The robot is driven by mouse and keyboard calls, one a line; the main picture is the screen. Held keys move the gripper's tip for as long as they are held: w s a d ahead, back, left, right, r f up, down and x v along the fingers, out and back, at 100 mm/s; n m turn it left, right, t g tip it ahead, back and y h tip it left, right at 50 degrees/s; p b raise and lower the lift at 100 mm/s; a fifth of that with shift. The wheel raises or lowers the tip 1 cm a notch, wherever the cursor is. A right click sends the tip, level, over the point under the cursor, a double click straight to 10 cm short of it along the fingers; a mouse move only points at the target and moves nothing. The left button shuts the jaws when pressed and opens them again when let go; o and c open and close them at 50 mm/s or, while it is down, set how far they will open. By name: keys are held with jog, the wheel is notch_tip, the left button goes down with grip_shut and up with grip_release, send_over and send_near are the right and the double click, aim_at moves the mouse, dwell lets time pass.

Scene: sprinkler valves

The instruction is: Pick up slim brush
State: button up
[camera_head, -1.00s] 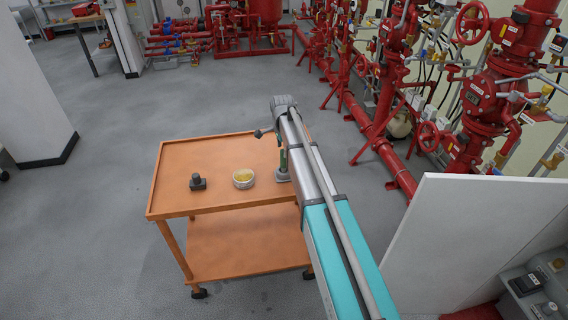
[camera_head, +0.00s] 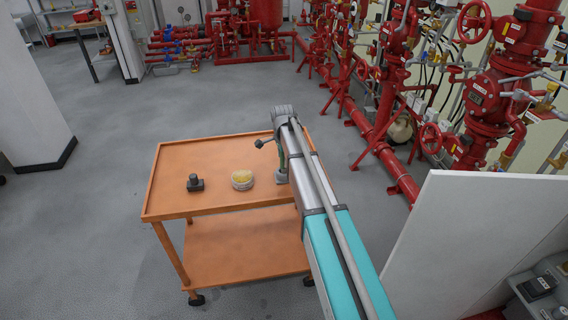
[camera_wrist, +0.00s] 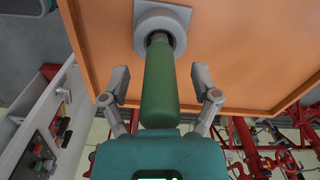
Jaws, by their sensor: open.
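The slim brush appears to be the item with a green handle (camera_wrist: 159,85), standing in a round grey holder (camera_wrist: 178,22) with a square base, in the wrist view. In the head view its holder (camera_head: 283,177) sits at the right side of the orange cart top, and my arm partly hides the handle. My gripper (camera_wrist: 160,84) is open, with one finger on each side of the handle. Gaps show between both fingers and the handle. The brush end is hidden in the holder.
On the orange cart (camera_head: 212,148) stand a dark knobbed item (camera_head: 195,183) and a round pale dish with yellow contents (camera_head: 242,180), left of the holder. Red pipework (camera_head: 385,155) and a white panel (camera_head: 470,235) are to the right. Grey floor lies open at left.

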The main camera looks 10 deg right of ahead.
grip_shut()
dwell(0.5)
jog(key=shift+r, duration=0.1)
notch_tip(320, 180, up, 2)
jog(key=p, duration=0.2)
jog(key=shift+r+p, duration=0.25)
jog(key=shift+p, duration=0.15)
jog(key=s+a+r+p, duration=0.1)
jog(key=s+r+p, duration=0.9)
jog(key=s, duration=0.4)
jog(key=shift+a+r, duration=0.15)
jog(key=shift+a, duration=0.2)
